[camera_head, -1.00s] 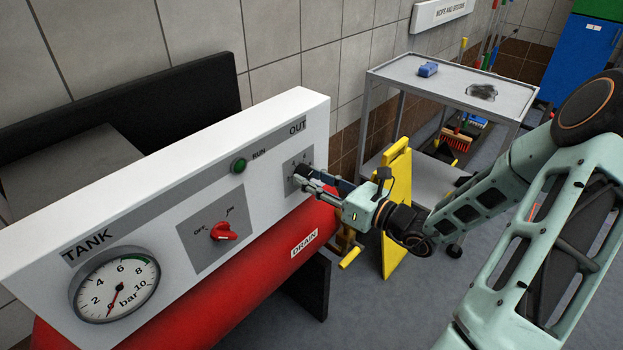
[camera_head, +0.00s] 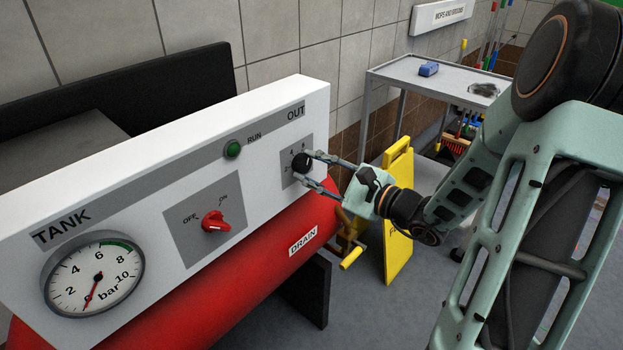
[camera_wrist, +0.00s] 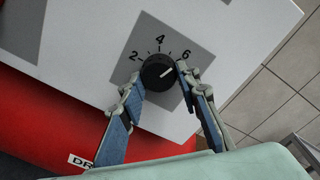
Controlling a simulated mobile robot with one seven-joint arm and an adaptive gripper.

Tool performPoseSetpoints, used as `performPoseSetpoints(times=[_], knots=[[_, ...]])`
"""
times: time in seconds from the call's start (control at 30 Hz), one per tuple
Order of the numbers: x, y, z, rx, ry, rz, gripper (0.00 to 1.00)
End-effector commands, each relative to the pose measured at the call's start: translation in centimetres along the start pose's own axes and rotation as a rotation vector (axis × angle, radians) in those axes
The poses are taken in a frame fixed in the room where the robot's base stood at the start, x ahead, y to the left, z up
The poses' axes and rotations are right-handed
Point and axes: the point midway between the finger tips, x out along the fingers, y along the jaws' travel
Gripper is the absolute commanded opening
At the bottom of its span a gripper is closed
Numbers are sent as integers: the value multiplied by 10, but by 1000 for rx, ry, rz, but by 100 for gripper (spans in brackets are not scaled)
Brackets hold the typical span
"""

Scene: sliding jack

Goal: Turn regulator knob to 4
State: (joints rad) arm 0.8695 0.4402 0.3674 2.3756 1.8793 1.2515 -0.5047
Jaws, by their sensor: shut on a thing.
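The regulator knob (camera_wrist: 158,73) is round and black, on a grey plate marked 2, 4 and 6. In the wrist view its white pointer line aims up and right, close to the 6 and past the 4. My gripper (camera_wrist: 159,77) has its two fingers on opposite sides of the knob, shut on it. In the head view the knob (camera_head: 302,162) sits under the OUT label at the panel's right end, with my gripper (camera_head: 311,169) reaching it from the right.
A red tank (camera_head: 262,240) lies below. A yellow floor sign (camera_head: 397,225) and a cart (camera_head: 455,80) stand to the right.

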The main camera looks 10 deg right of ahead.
Motion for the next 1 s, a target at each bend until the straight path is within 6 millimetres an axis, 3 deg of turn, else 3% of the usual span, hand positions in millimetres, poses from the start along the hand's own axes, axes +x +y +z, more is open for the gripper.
performPoseSetpoints(times=[0.6, 1.0], knots=[[1, 3, -2, -575, 26, -16, 6], [0, -1, 2, -803, 40, -21, 6]])
